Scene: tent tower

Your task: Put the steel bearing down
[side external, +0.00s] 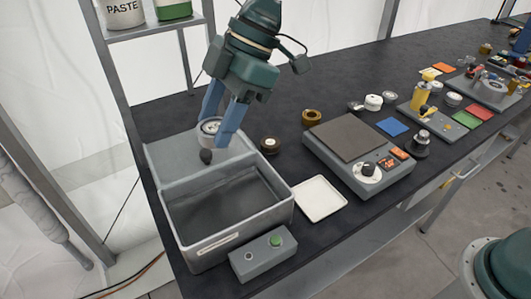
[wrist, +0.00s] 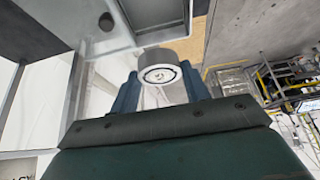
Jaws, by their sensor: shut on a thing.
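My gripper (side external: 214,132) has blue fingers and is shut on the steel bearing (side external: 208,124), a silvery ring. Whether the bearing touches anything below is hard to tell.
A control box with a green button (side external: 275,240) stands in front of the bin. A white square tray (side external: 320,198) lies to its right, beside a grey scale-like unit (side external: 345,135).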

